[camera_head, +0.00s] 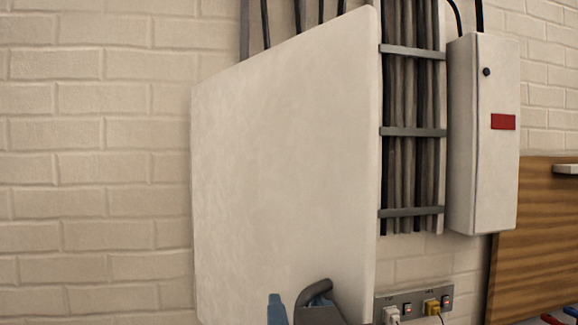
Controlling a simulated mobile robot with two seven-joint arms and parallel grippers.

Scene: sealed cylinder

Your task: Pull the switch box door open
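The switch box door (285,150) is a large plain off-white panel in the middle of the head view. It stands at an angle to the brick wall, with its taller right edge nearer to me. Its lower edge is cut off by the frame, and no handle shows on the face I see. My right gripper (298,309) shows only in part at the bottom, as dark grey and blue pieces in front of the door's lower right part. Its fingertips cannot be made out clearly, nor whether it touches the door. My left gripper is not in view.
Vertical cables (412,90) held by grey brackets run right of the door. A narrow off-white box (482,150) with a red label hangs beside them. A socket strip (413,302) with plugs sits below. A wooden board (540,230) is at the right. The left brick wall is clear.

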